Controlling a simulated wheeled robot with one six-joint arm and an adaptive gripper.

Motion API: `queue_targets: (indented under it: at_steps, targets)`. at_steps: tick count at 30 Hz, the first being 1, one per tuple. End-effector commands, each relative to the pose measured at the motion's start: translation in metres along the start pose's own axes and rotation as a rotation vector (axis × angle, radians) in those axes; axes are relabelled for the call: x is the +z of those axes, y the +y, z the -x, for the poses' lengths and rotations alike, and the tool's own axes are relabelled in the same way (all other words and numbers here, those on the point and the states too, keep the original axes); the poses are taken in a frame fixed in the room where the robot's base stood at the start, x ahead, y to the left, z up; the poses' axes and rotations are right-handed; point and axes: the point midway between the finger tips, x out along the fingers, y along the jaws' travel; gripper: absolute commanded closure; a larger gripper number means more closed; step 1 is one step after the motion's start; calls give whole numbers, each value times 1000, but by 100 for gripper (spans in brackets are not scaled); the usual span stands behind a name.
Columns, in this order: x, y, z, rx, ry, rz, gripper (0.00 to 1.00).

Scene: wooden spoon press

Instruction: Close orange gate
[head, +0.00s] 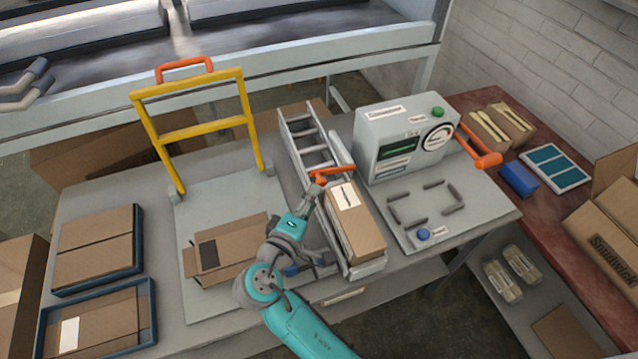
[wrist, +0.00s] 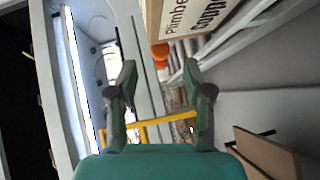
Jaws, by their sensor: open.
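The orange gate (head: 334,172) is a short bar at the roller lane, by the far end of a closed carton (head: 358,232). In the head view it reaches from the lane's left side toward the right. I cannot tell whether it is fully across. My gripper (head: 316,187) is close to the gate's left end, partly hiding it. In the wrist view my gripper (wrist: 160,78) is open and empty. An orange part of the gate (wrist: 160,56) shows beyond and between the fingertips, beside the carton (wrist: 190,22). Contact cannot be told.
Left of the lane stands a yellow frame (head: 190,132) with an orange handle, and an open carton (head: 228,252). Right of the lane stands a grey press (head: 400,140) with an orange lever (head: 480,150). Flat cartons in blue trays (head: 96,250) lie at the left.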

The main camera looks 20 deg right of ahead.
Motion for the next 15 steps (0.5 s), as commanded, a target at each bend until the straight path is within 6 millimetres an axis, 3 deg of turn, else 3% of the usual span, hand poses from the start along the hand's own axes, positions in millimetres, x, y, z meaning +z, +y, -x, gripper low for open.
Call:
queue_targets:
  at_steps: [6,15]
  targets:
    - [0,0,-36,0,-2,-1,50]
    - [0,0,-55,0,1,0,50]
